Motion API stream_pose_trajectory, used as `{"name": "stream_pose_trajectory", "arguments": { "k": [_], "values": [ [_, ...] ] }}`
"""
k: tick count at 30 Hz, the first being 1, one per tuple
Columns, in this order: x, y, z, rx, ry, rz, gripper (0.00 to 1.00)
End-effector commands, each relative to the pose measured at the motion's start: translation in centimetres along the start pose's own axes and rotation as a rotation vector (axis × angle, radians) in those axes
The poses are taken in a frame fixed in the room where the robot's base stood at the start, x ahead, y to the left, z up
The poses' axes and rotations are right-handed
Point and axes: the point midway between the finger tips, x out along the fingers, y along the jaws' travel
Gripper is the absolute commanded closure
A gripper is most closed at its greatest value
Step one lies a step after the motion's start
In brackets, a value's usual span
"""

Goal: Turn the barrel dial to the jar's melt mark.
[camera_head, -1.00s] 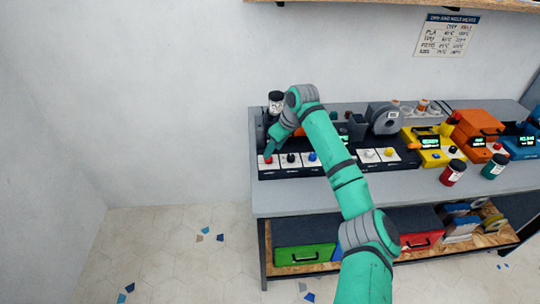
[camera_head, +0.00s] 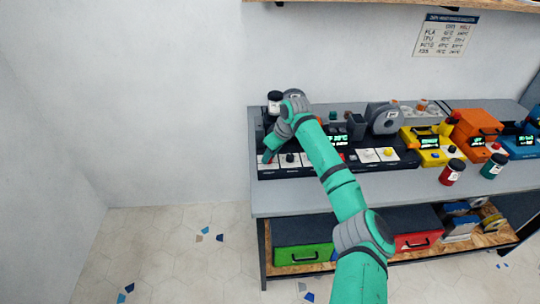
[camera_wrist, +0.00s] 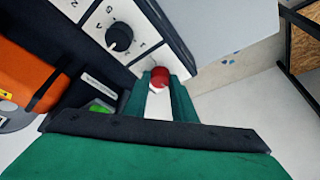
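In the wrist view a red dial (camera_wrist: 160,77) sits at the tips of my gripper (camera_wrist: 162,80), one green finger on each side. The gap between the fingers is about as wide as the dial; I cannot tell whether they press on it. A black dial (camera_wrist: 120,37) with a marked scale is on the neighbouring panel. In the head view my gripper (camera_head: 268,157) points down at the left end of the dark machine and hides the red dial. A jar with a black lid (camera_head: 274,100) stands behind it. The marks near the red dial are mostly hidden.
A chart (camera_head: 446,35) with temperature columns hangs on the wall. A grey spool (camera_head: 385,118), a yellow machine (camera_head: 428,143) and an orange machine (camera_head: 474,130) stand to the right. Red (camera_head: 453,172) and teal (camera_head: 493,166) jars stand near the bench's front edge.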

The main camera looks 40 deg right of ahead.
Motion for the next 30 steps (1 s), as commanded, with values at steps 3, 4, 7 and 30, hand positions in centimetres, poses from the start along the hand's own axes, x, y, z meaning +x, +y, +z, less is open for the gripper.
{"name": "stream_pose_trajectory", "arguments": {
  "k": [3, 4, 7, 30],
  "values": [
    [0.02, -0.02, -0.18, 0.002, 0.003, 0.004, 0.99],
    [0.03, -0.04, -0.19, 0.005, 0.003, 0.005, 0.99],
    [0.08, -0.12, -0.23, 0.025, 0.005, 0.012, 0.99],
    [0.16, -0.63, -0.52, 0.59, 0.009, 0.245, 0.98]
  ]
}}
